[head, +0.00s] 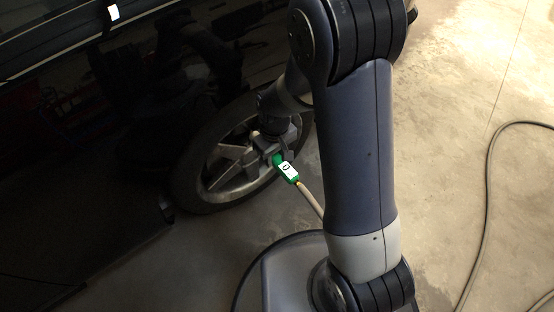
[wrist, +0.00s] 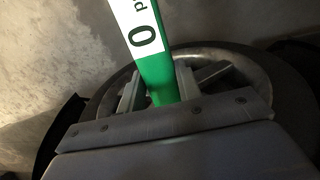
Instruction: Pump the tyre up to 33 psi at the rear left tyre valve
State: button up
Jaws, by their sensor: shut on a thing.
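My gripper (head: 279,154) is shut on a green inflator handle (head: 290,178) with a white display, in front of the wheel. A beige hose runs from the handle's lower end and passes behind my arm. In the wrist view the green handle (wrist: 160,80) stands between the jaws, and its display reads 0, with the unit partly cut off. The tyre (head: 190,180) and its spoked rim are behind the gripper; the tyre also shows in the wrist view (wrist: 98,104). The valve is hidden or too small to make out, and I cannot tell whether the handle touches it.
The dark car body (head: 90,140) fills the left side. A white tag (head: 114,12) shows at upper left. A hose or cable (head: 486,190) curves over the concrete floor (head: 450,110) on the right, which is otherwise clear.

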aim_at(289, 170)
jog(key=shift+w+a+r, duration=0.1)
jog(key=shift+w+a, duration=0.2)
jog(key=shift+w, duration=0.25)
dwell(3.4)
dwell(0.7)
jog(key=shift+s+d, duration=0.7)
jog(key=shift+s, duration=0.3)
jog(key=shift+s+d, duration=0.65)
jog(key=shift+s, duration=0.4)
jog(key=shift+s+d, duration=0.7)
jog(key=shift+s, duration=0.3)
